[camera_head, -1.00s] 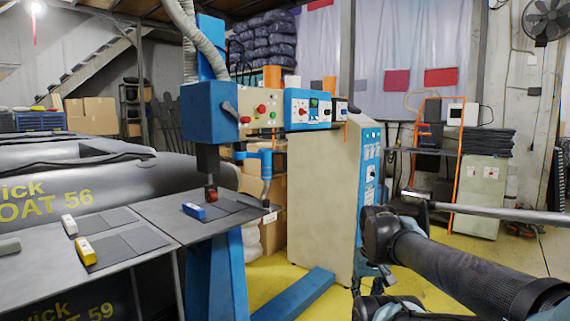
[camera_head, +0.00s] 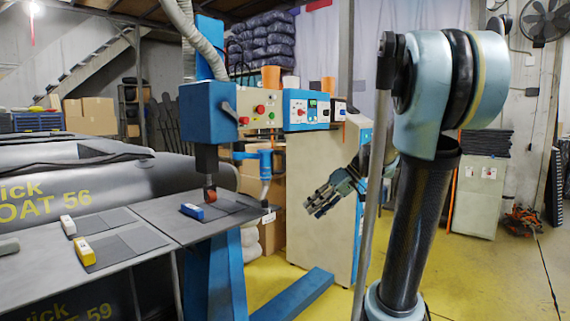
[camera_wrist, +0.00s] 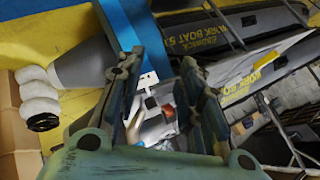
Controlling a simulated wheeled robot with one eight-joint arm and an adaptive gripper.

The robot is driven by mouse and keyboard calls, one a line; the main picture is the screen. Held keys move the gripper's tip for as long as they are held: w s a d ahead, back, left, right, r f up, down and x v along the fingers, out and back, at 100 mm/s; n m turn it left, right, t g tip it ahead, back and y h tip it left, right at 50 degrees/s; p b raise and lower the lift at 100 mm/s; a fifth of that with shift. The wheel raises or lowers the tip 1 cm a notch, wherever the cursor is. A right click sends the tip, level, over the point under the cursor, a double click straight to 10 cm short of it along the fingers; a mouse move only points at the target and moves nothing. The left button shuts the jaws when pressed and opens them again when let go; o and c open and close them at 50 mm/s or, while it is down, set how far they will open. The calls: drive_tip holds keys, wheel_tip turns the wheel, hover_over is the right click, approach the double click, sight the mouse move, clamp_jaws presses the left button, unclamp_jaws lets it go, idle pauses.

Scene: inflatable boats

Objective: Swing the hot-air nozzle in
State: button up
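The hot-air nozzle unit (camera_head: 265,163) is a blue bracket and cylinder with a grey tube hanging below. It sits on the right of the blue welding machine's head (camera_head: 208,110), out to the side of the orange-red roller (camera_head: 211,195). My gripper (camera_head: 316,202) is to the right of the nozzle, clear of it, with its fingers pointing left and down. In the wrist view my gripper (camera_wrist: 160,75) has its two fingers apart with nothing held between them. Small white and orange-red parts show beyond the gap, too cluttered to name surely.
A grey table (camera_head: 150,212) under the roller carries a blue block (camera_head: 192,211), a white block (camera_head: 68,225) and a yellow block (camera_head: 85,250). A large beige cabinet (camera_head: 310,240) stands behind my gripper. A blue machine foot (camera_head: 295,295) crosses the yellow floor.

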sight(284, 167)
drive_tip(key=w+d+r+n+g+y, duration=0.1)
drive_tip(key=w+d+r+n+y, duration=0.2)
drive_tip(key=w, duration=0.5)
drive_tip(key=w+d+r+n+y, duration=0.1)
drive_tip(key=w+r+n+y, duration=0.3)
drive_tip(key=w, duration=0.3)
drive_tip(key=w+d+r+n+g+y, duration=0.1)
drive_tip(key=w+r+n+y, duration=0.1)
drive_tip(key=w+r+n, duration=0.45)
drive_tip(key=a, duration=0.5)
drive_tip(key=a+f+m, duration=0.1)
drive_tip(key=a, duration=0.5)
drive_tip(key=a+m, duration=0.1)
drive_tip(key=a, duration=0.4)
drive_tip(key=shift+a+f+m, duration=0.25)
drive_tip(key=shift+a+f, duration=0.1)
drive_tip(key=shift+a, duration=0.05)
